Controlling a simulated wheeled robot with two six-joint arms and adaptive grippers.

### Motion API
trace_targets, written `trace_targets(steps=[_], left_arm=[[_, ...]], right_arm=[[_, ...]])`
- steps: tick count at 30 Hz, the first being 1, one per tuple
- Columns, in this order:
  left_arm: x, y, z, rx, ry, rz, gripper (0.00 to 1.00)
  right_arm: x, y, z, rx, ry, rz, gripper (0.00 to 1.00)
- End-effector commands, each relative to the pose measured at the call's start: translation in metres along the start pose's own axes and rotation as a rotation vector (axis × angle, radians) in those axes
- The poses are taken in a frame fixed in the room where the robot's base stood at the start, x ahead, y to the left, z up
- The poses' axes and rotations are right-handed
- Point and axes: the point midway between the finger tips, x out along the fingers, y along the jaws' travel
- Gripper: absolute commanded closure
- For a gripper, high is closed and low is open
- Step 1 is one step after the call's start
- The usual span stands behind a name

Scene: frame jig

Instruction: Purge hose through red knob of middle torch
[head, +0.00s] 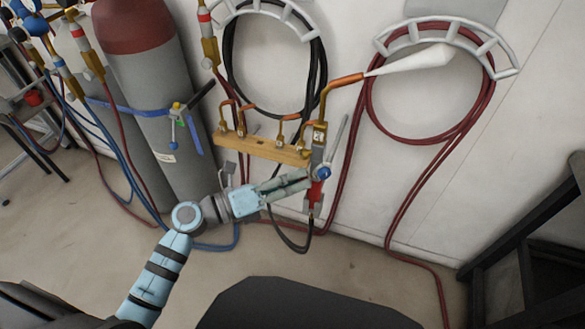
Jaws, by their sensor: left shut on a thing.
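A torch (318,155) with a brass body and a bent copper tip hangs upright at the right end of a wooden tip rack. A blue knob (323,173) shows on its right side, and a red section (314,192) is below. A white cone (410,61) spreads right from the copper tip. My left gripper (308,179) reaches the torch from the left, with its fingers shut at the valve level. The fingers hide what they hold, which appears to be the red knob on the torch's left side. My right gripper is out of view.
The wooden rack (262,149) holds several copper tips. Black hose (232,80) and red hose (400,135) hang coiled on wall brackets. Strapped gas cylinders (150,80) stand at left. A dark frame (530,230) stands at right. Hoses trail on the floor.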

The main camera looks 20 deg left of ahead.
Motion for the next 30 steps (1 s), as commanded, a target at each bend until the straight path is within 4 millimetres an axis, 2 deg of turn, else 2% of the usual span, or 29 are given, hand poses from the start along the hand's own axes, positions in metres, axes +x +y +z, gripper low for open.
trace_targets(steps=[1,3,12,21,30], left_arm=[[0.0,-0.004,0.004,-0.04,-0.001,0.0,1.0],[0.0,-0.004,0.003,-0.099,-0.001,0.0,1.0],[0.0,-0.002,0.002,-0.293,-0.004,-0.001,1.0],[0.0,0.0,0.001,-0.375,-0.004,-0.001,1.0],[0.0,0.001,0.0,-0.382,-0.004,-0.001,1.0]], right_arm=[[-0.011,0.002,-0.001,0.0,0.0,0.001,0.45],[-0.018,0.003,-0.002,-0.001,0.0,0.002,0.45],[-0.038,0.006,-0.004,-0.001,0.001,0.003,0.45],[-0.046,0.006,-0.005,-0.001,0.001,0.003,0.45],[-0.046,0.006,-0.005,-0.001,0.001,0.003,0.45]])
